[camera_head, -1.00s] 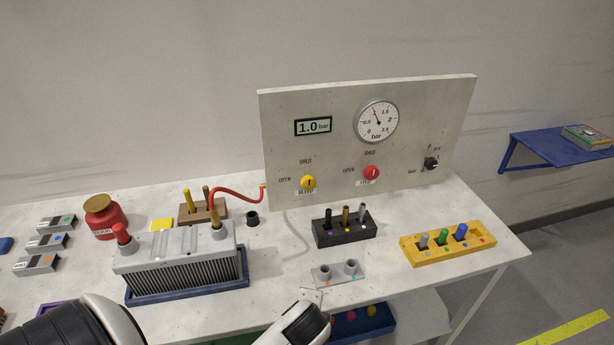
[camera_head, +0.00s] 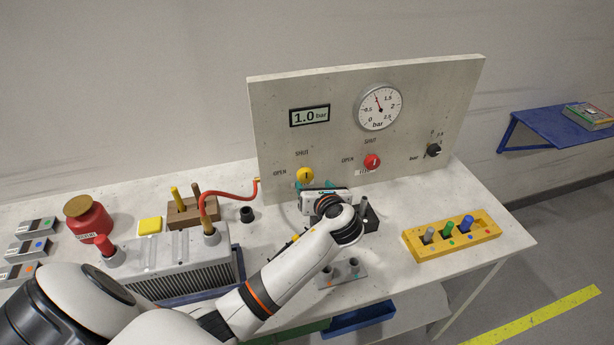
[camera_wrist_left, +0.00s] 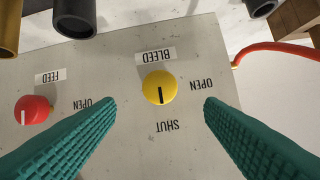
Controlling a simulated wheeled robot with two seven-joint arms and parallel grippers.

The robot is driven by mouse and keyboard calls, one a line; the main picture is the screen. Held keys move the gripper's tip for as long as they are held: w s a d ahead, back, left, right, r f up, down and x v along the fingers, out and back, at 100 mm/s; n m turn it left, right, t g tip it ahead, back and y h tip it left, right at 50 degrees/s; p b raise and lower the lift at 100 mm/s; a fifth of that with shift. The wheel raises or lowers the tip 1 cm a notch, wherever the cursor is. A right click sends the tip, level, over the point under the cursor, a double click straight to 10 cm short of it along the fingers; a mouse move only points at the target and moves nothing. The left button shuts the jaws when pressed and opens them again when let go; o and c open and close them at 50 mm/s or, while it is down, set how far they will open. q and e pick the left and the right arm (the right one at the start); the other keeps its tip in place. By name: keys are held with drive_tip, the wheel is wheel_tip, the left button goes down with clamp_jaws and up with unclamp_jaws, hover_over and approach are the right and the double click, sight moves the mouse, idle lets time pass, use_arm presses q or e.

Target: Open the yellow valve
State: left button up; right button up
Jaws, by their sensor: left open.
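The yellow valve (camera_head: 305,175) is a round knob on the grey upright panel (camera_head: 285,110), below the gauge and display. In the left wrist view the yellow valve (camera_wrist_left: 160,87) appears upside down, labelled BLEED, its black mark pointing toward SHUT. My left gripper (camera_head: 318,186) is in front of the panel, just below and right of the knob. Its teal fingers (camera_wrist_left: 160,105) are spread on either side of the knob in the left wrist view, with visible space between. It holds nothing. My right gripper is not in view.
A red FEED valve (camera_head: 372,161) sits right of the yellow one; in the left wrist view it (camera_wrist_left: 32,110) is at left. A red hose (camera_head: 235,194) joins the panel's left edge. A grey finned block (camera_head: 180,262) and a yellow peg holder (camera_head: 455,242) stand on the table.

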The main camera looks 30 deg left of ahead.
sight(306, 177)
use_arm(q)
drive_tip(key=x, duration=0.6)
drive_tip(key=shift+f, duration=0.1)
drive_tip(key=shift+w+a+f, duration=0.2)
drive_tip(key=shift+w+a, duration=0.1)
drive_tip(key=shift+a, duration=0.2)
drive_tip(key=c, duration=1)
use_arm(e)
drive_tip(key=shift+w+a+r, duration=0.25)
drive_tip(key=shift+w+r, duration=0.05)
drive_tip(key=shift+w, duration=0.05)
